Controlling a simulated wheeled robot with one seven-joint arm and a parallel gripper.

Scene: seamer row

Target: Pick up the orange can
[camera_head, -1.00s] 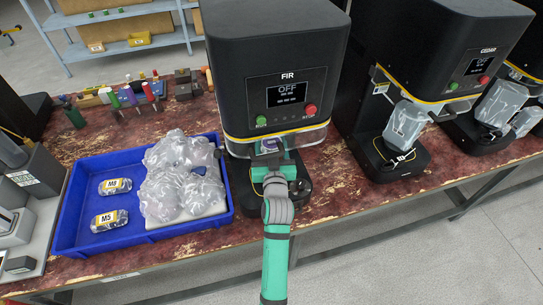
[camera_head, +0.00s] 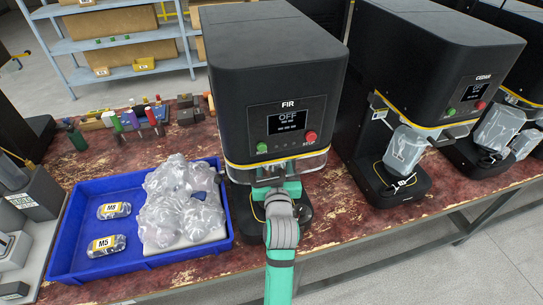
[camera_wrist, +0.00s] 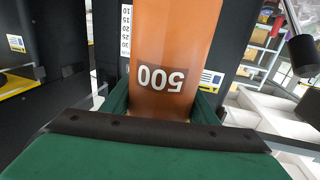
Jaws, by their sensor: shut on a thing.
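The orange can (camera_wrist: 168,50) fills the upper middle of the wrist view, with a dark band reading 500, upside down in that picture. My gripper (camera_wrist: 162,108) is shut on it, with a green finger on each side of the can. In the head view my gripper (camera_head: 283,190) is at the front of the FIR machine (camera_head: 282,105), under its clear guard. The can cannot be made out in the head view, where the machine and my own arm hide it.
A blue tray (camera_head: 66,232) with clear plastic bags and the M8 and M5 packs stands left of the FIR machine. Hand tools lie behind the tray.

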